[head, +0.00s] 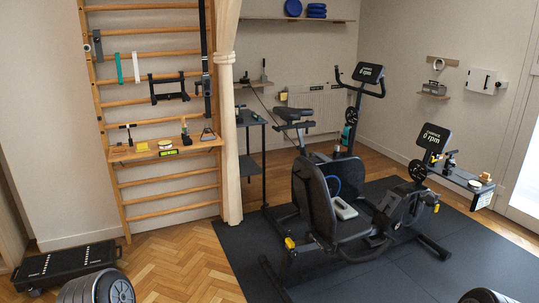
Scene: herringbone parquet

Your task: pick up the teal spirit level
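A thin teal strip (118,69) hangs upright on the upper rungs of the wooden wall bars, at the upper left of the head view. It may be the teal spirit level, but it is too small to make out vials. A similar white strip (136,67) hangs just right of it. A small dark bar with yellow-green parts (168,153) lies on the wooden shelf lower on the bars. Neither of my grippers is in view, so nothing is seen held.
The wall bars (165,187) stand against the back wall with a small shelf (190,145). Exercise bikes (350,205) fill the dark mat (460,262). Parquet (180,262) before the bars is clear.

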